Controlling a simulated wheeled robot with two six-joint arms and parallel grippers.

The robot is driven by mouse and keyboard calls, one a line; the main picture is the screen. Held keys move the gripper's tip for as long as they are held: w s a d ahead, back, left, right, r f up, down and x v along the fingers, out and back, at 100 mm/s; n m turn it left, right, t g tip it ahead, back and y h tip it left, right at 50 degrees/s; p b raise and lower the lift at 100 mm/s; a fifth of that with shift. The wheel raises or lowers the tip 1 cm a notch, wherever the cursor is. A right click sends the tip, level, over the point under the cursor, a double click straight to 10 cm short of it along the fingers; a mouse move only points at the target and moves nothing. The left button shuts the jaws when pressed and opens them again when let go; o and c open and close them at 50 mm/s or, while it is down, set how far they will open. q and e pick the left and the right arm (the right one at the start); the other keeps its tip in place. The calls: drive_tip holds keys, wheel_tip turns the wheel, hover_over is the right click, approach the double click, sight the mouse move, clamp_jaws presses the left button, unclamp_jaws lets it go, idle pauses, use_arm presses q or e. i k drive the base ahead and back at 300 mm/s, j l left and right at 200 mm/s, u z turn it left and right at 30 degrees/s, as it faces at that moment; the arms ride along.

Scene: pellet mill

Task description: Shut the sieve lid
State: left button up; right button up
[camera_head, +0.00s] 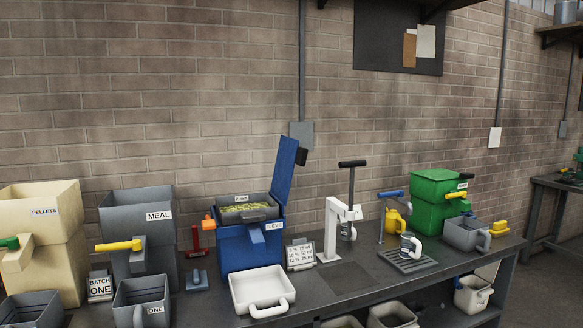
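The blue sieve box (250,250) stands on the bench at the middle of the head view. Its lid (285,170) stands open, tilted up and slightly back on the box's right side. A grey tray with yellow-green pellets (246,215) shows in the open top. A blue spout (257,236) sticks out at the front, above a white handled pan (262,290). Neither of my grippers is in view.
A grey meal bin (145,210) and a cream pellets bin (65,245) stand to the left. A white press (335,228), a slatted tray (408,262) and a green box (432,200) stand to the right.

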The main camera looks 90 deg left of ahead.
sight(289, 153)
drive_tip(key=u, duration=2.75)
drive_tip(key=i+u, duration=0.15)
drive_tip(key=i, duration=0.4)
drive_tip(key=i+l+u, duration=0.15)
drive_tip(key=i, duration=0.35)
